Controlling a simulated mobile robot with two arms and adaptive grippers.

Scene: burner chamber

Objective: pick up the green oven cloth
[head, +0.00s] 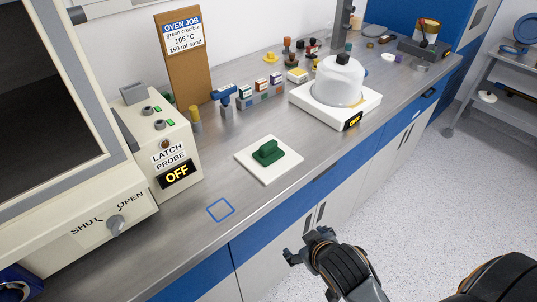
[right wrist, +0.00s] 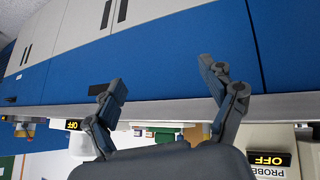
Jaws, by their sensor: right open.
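The green cloth (head: 267,152) appears as a small dark green raised bundle on a white square plate (head: 285,168) on the steel bench. My right gripper (head: 304,245) is in front of the bench's front edge, below and to the right of the cloth in the head view, apart from it. In the right wrist view, the right gripper (right wrist: 167,92) has its fingers spread wide with nothing between them. My left gripper is not in view.
An oven (head: 150,185) with a latch and probe panel reading OFF stands left. A blue square outline (head: 221,210) marks bare bench. A clear-domed device (head: 338,82) reading OFF and several small boxes (head: 262,92) stand behind. Blue-and-white cabinet fronts (head: 290,215) lie below the edge.

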